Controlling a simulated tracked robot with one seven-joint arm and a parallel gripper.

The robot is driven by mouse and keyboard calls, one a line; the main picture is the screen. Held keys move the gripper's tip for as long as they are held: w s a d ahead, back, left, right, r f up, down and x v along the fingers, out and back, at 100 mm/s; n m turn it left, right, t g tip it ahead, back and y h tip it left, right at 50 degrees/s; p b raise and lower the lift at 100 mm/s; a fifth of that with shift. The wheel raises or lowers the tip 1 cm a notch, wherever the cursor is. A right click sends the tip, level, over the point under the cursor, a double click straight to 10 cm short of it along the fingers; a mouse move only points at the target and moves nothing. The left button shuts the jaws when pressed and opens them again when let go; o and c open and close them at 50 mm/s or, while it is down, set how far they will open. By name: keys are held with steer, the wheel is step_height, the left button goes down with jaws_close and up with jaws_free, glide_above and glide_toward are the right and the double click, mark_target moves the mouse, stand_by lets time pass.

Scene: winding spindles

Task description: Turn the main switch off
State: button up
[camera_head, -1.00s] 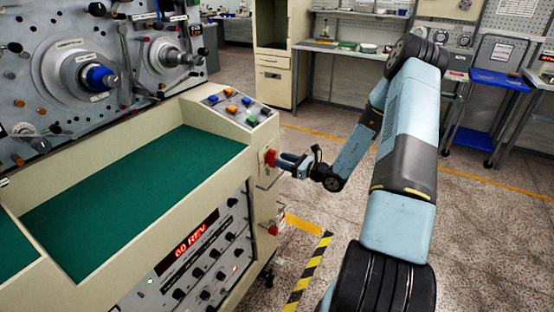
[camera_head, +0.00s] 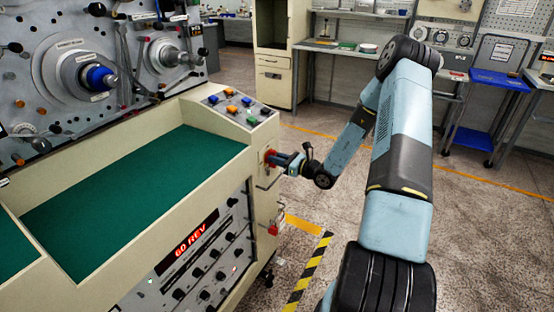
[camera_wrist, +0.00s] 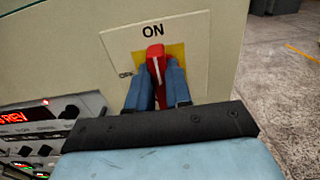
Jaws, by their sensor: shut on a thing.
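The main switch (camera_wrist: 155,62) is a red handle on a yellow plate, with the word ON above it in the wrist view. Its white line runs nearly upright, leaning slightly. My gripper (camera_wrist: 158,88) has its two blue fingers shut on the handle, one on each side. In the head view the switch (camera_head: 269,157) shows as a small red patch on the end face of the cream winding machine (camera_head: 200,105), and my gripper (camera_head: 281,161) reaches it from the right. The fingers hide part of the handle and plate.
A second red part (camera_head: 273,228) sits lower on the same end face. A panel with a red "60 REV" display (camera_head: 196,238) and knobs is on the machine's front. Coloured buttons (camera_head: 235,107) are on top. The floor to the right is clear.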

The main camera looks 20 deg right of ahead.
jaws_close()
steer(key=shift+n, duration=0.3)
steer(key=n, duration=0.3)
steer(key=shift+s+a+n, duration=0.1)
steer(key=shift+a+n, duration=0.05)
steer(key=shift+n, duration=0.25)
steer(key=n, duration=0.4)
steer(key=shift+s+a+f, duration=0.15)
steer(key=shift+a, duration=0.05)
steer(key=n, duration=0.5)
steer(key=shift+s+a+f, duration=0.1)
steer(key=shift+f, duration=0.15)
steer(key=shift+s+a+f+n, duration=0.1)
steer(key=shift+f+n, duration=0.05)
steer(key=shift+n, duration=0.95)
steer(key=shift+s+f+n, duration=0.1)
steer(key=shift+f+n, duration=0.05)
steer(key=shift+n, duration=0.95)
